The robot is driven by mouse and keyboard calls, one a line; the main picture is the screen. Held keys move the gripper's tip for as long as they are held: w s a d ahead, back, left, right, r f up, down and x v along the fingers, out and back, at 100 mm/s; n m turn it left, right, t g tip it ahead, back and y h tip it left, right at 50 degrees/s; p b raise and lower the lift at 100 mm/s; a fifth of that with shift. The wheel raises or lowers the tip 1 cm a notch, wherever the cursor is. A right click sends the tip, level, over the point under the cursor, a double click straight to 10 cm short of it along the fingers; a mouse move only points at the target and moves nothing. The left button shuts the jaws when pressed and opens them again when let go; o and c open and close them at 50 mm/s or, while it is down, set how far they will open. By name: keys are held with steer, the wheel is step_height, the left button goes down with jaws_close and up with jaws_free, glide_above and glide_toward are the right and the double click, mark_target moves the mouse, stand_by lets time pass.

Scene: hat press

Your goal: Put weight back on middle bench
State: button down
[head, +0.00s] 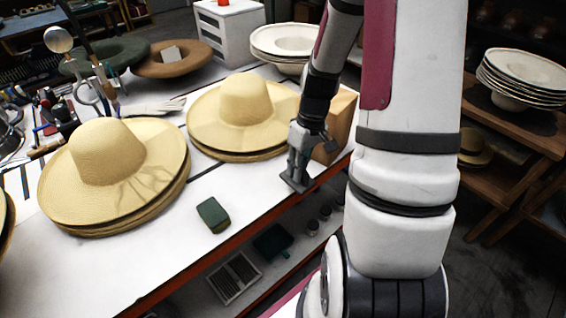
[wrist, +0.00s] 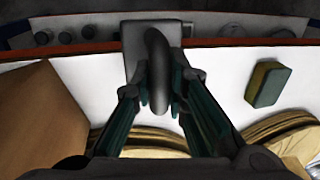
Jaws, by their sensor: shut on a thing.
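The weight, a dark grey block with an arched handle, is in my gripper (head: 299,158) near the front edge of the white middle bench (head: 250,205). In the wrist view the weight's flat base (wrist: 132,42) and its handle are plain. My gripper (wrist: 158,85) is shut on the handle, one finger on each side. In the head view the weight (head: 296,185) shows small below the fingers, right of the green sponge. I cannot tell whether its base touches the bench top.
A green sponge (head: 213,215) lies near the front edge. Straw hat stacks (head: 245,115) (head: 115,170) stand behind and left. A brown box (head: 340,120) stands close to my gripper. A shelf below holds a vented tray (head: 235,277). Bare bench top lies between sponge and gripper.

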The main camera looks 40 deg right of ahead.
steer(key=w, duration=0.5)
steer(key=w+d, duration=0.1)
steer(key=w, duration=0.1)
steer(key=shift+w+f, duration=0.25)
steer(key=shift+f, duration=1.85)
steer(key=c, duration=1.6)
jaws_free()
steer(key=shift+f, duration=0.15)
